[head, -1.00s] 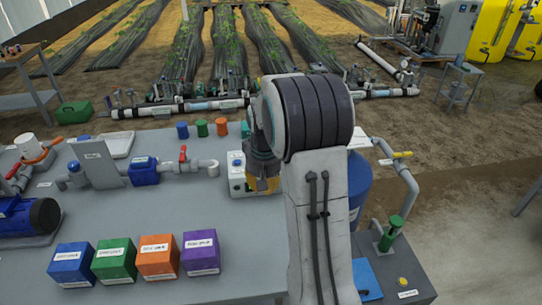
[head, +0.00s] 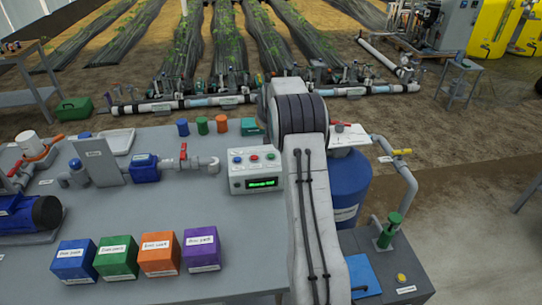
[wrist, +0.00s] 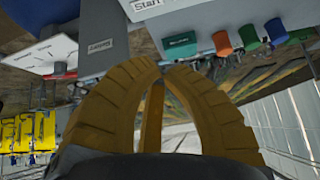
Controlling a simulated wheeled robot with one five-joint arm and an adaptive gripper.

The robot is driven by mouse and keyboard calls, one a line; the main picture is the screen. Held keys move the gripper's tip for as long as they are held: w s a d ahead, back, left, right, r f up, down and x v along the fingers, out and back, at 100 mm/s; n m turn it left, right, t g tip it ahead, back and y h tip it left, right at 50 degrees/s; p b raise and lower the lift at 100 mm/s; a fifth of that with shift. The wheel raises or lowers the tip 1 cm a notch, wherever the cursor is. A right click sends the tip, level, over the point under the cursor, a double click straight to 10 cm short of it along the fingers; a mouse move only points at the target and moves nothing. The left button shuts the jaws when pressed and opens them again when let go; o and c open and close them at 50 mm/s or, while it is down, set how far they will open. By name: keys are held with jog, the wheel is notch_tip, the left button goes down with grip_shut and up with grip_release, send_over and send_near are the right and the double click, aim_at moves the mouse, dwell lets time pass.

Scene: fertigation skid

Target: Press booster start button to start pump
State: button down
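The control box (head: 255,172) is a light box on the right part of the bench. It has a blue button (head: 237,160), a red button (head: 254,158) and a green button (head: 270,156) on top, and a lit green display (head: 262,183) whose text is too small to read surely. My gripper is hidden behind my arm in the head view. In the wrist view my gripper (wrist: 161,70) has its yellow fingers curved together, with nothing seen between them. A label partly reading "Start" (wrist: 174,25) shows at the top of the wrist view.
A teal block (head: 251,127) and small blue, green and orange cups (head: 202,126) stand at the bench's back edge. Pipes with a red valve handle (head: 183,152) lie left of the box. Several coloured labelled boxes (head: 158,254) line the front. A blue drum (head: 347,188) stands right.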

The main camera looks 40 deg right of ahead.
jog(key=shift+f, duration=0.1)
dwell(0.4)
jog(key=shift+f, duration=1.35)
jog(key=b, duration=0.3)
send_over(269, 151)
jog(key=s+a, duration=0.1)
jog(key=s, duration=0.1)
jog(key=f, duration=0.4)
jog(key=shift+a+f, duration=0.2)
jog(key=shift+f+b, duration=0.75)
jog(key=shift+b, duration=0.35)
jog(key=shift+f+b, duration=0.8)
jog(key=shift+b, duration=0.05)
jog(key=shift+r, duration=0.15)
jog(key=shift+r+p, duration=0.45)
jog(key=shift+r, duration=0.2)
jog(key=shift+r+p, duration=1.55)
jog(key=shift+r, duration=1)
